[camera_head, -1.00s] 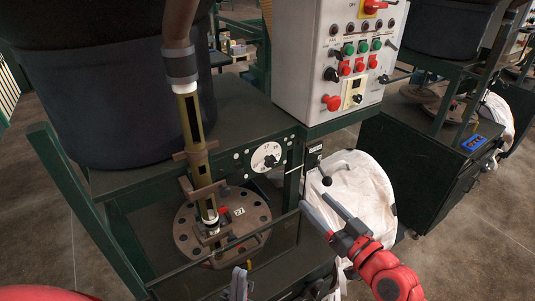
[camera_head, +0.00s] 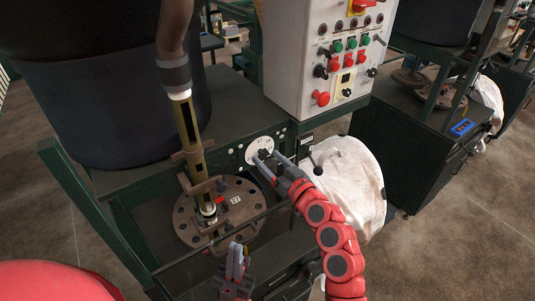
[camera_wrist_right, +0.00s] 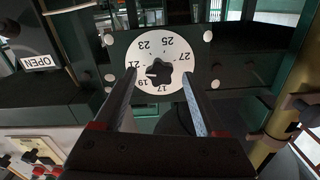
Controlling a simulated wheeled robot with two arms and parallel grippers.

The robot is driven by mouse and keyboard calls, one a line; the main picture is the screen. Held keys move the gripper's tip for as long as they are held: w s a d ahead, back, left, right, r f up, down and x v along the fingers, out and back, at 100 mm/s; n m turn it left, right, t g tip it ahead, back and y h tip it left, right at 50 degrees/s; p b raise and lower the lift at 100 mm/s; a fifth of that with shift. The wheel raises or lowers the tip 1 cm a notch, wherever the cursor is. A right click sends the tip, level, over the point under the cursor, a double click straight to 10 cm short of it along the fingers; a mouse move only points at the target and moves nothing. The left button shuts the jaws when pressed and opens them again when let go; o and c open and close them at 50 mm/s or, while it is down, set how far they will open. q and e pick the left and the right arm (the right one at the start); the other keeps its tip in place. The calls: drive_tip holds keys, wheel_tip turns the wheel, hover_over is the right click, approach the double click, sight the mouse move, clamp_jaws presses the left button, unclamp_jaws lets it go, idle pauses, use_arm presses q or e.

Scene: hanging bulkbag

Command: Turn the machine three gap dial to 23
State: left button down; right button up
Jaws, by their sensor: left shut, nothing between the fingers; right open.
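The gap dial (camera_head: 258,144) is a white disc with a dark knob on the machine's green front panel. In the right wrist view the dial (camera_wrist_right: 160,52) shows upside-down numbers 17, 19, 21, 23, 25 and 27 around a black lobed knob (camera_wrist_right: 163,76). A white mark on the knob's left side points between 19 and 21. My right gripper (camera_head: 266,161) is open, its fingers spread on either side of the knob and apart from it in the wrist view. My left gripper (camera_head: 236,250) is shut and empty, low in front of the machine.
A round flange plate (camera_head: 190,232) with bolt holes and a tag sits below left of the dial. A control box (camera_head: 312,60) with buttons stands above right. A black-knobbed lever (camera_head: 318,170) and white bag (camera_head: 355,190) are right of the dial.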

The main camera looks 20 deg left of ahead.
drive_tip(key=shift+w+a, duration=0.35)
drive_tip(key=shift+a, duration=0.1)
clamp_jaws()
